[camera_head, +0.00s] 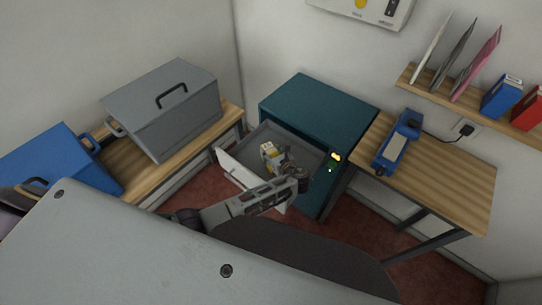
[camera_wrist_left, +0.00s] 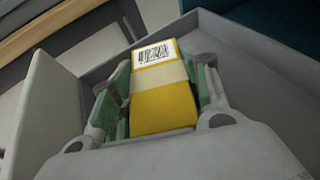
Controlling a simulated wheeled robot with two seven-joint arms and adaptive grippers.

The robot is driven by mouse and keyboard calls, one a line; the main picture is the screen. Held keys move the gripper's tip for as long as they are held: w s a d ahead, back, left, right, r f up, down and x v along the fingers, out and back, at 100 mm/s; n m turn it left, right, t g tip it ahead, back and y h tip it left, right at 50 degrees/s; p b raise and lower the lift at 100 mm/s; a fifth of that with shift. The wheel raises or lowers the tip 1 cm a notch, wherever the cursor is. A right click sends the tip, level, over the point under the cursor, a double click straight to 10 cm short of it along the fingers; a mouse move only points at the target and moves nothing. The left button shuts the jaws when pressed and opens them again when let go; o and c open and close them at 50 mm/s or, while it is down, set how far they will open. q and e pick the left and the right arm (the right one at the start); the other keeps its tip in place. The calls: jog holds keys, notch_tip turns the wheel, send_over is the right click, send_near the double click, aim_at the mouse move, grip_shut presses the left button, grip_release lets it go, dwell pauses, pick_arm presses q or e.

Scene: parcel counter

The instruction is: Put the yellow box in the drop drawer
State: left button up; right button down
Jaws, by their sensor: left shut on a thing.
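The yellow box (camera_wrist_left: 162,105) has a pale band and a white barcode label on its far end. My left gripper (camera_wrist_left: 160,90) is shut on it, with the green finger pads against its two sides. In the head view the left gripper (camera_head: 286,168) and the yellow box (camera_head: 268,153) are over the open drop drawer (camera_head: 227,165), within its walls. The drawer is pulled out from the teal cabinet (camera_head: 318,112), with a grey inside and a white front. I cannot tell whether the box touches the drawer floor. My right gripper does not show.
A grey lidded case (camera_head: 165,105) and a blue case (camera_head: 62,160) stand on the left wooden bench. A blue device (camera_head: 396,145) lies on the right wooden table (camera_head: 450,190). A shelf with folders is on the right wall.

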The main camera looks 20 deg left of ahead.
pick_arm(q)
jog(key=shift+f, duration=1)
jog(key=o, duration=1.3)
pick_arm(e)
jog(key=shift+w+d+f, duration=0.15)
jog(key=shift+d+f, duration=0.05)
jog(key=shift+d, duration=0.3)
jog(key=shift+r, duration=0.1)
pick_arm(q)
jog(key=shift+d, duration=0.1)
